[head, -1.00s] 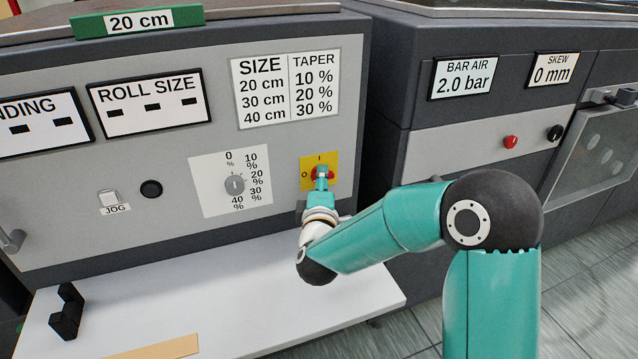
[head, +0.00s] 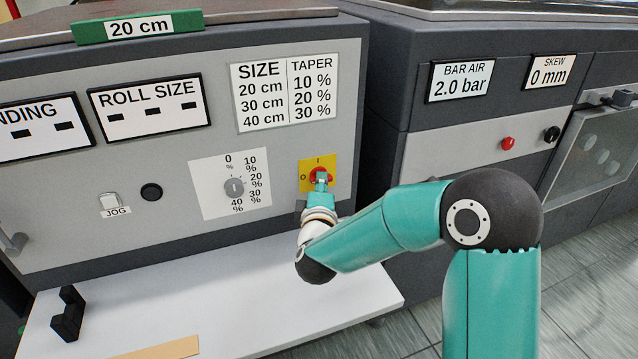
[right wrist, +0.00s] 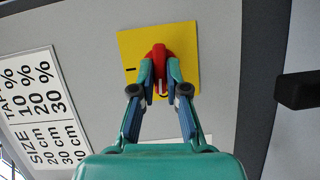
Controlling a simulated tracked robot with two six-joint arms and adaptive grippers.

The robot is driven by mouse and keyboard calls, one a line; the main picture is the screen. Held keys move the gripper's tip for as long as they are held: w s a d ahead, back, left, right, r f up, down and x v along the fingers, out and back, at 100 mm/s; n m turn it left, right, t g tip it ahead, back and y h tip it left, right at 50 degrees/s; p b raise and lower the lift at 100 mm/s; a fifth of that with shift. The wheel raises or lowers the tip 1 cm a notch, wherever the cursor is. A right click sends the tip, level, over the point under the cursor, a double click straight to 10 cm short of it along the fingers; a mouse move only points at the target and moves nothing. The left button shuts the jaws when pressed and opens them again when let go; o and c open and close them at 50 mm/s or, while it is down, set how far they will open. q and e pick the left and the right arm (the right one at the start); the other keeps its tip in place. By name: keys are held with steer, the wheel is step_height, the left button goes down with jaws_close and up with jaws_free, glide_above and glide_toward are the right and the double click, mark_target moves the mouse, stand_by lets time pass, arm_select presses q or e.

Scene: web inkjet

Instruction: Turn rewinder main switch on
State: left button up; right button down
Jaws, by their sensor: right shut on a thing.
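The rewinder main switch is a red knob (head: 319,174) on a yellow plate (head: 332,162) at the right of the grey panel. The plate has an I mark at its top and an O at its left. In the right wrist view the red knob (right wrist: 159,52) lies in line with the O mark, level on the panel. My right gripper (head: 321,183) is at the plate. Its two fingertips (right wrist: 160,77) are shut on the knob from both sides and hide part of it. My left gripper is not in view.
A taper dial (head: 234,187) sits left of the switch, with a jog button (head: 109,200) and a black knob (head: 151,191) further left. A white shelf (head: 250,300) juts out below the panel. A black block (head: 68,315) stands on it at left.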

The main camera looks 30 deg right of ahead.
steer(key=shift+s+d+r+m+g+y, duration=0.1)
steer(key=shift+d+m+g+y, duration=0.1)
steer(key=shift+m+y, duration=1.5)
steer(key=shift+w+d+r+m+g+y, duration=0.15)
steer(key=shift+m+y, duration=0.6)
steer(key=shift+m, duration=1.75)
steer(key=shift+s+d+f+m+g+y, duration=0.2)
steer(key=shift+m+y, duration=1.05)
steer(key=shift+m, duration=0.85)
steer(key=shift+a+r, duration=0.15)
steer(key=shift+r, duration=0.05)
steer(key=c, duration=1.2)
jaws_free()
steer(key=shift+f, duration=0.1)
